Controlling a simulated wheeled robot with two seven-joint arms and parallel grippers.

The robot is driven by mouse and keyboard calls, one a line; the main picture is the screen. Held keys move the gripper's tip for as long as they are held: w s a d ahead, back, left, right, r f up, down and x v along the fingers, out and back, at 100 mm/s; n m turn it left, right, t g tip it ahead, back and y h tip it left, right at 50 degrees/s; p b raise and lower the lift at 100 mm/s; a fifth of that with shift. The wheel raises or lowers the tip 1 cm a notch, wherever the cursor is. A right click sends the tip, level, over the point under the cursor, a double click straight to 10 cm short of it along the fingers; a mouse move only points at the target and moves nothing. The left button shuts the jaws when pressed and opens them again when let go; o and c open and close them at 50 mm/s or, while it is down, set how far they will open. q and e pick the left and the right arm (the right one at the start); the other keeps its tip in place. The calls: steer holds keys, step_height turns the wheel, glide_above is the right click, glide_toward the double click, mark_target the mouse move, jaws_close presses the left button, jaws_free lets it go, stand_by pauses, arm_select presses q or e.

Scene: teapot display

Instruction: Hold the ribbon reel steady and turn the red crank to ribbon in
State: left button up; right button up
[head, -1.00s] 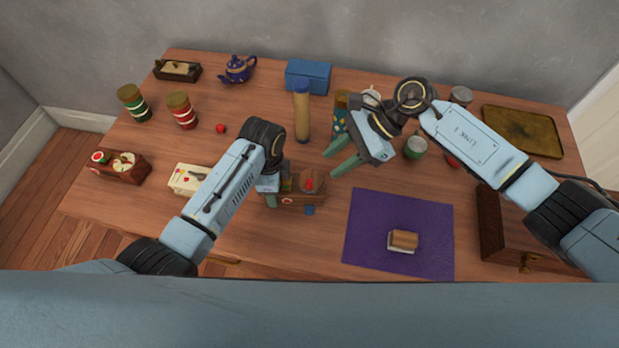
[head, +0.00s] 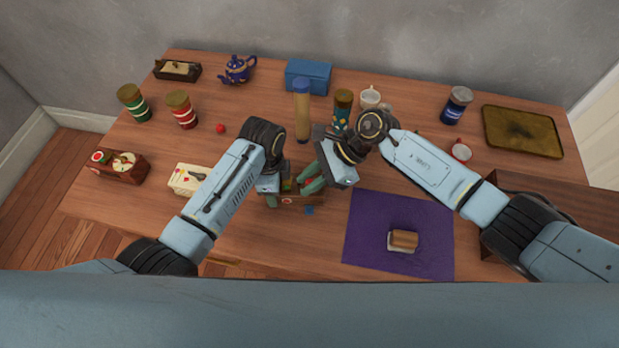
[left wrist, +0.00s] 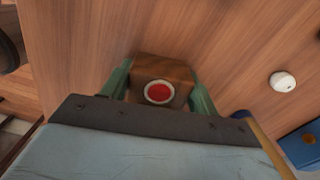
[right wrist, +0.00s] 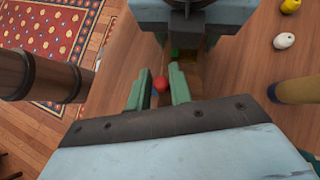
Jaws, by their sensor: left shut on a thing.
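The ribbon reel is a small wooden block (head: 288,201) at the front middle of the table. In the left wrist view the wooden block (left wrist: 165,70), with a red disc in a pale ring, sits between the green fingers. My left gripper (head: 268,190) is shut on it. The red crank knob (right wrist: 160,84) shows in the right wrist view between the fingertips of my right gripper (right wrist: 160,80). That gripper (head: 312,187) looks open, its fingers around the knob at the reel's right end. In the head view its fingers hide most of the knob.
A purple mat (head: 375,235) with a small brown-topped block (head: 403,239) lies to the right. A tan cylinder with a blue top (head: 302,112) and a patterned jar (head: 342,108) stand behind the reel. A cream box (head: 188,179) is to the left.

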jaws_close()
steer(key=m+t, duration=0.3)
steer(key=shift+a, duration=0.3)
steer(key=shift+w+a+m+t, duration=0.15)
steer(key=shift+m+t, duration=0.55)
steer(key=shift+m, duration=0.35)
steer(key=shift+w+a+m+t, duration=0.15)
steer(key=shift+m+t, duration=0.55)
steer(key=shift+m, duration=0.35)
steer(key=shift+o, duration=2.1)
jaws_free()
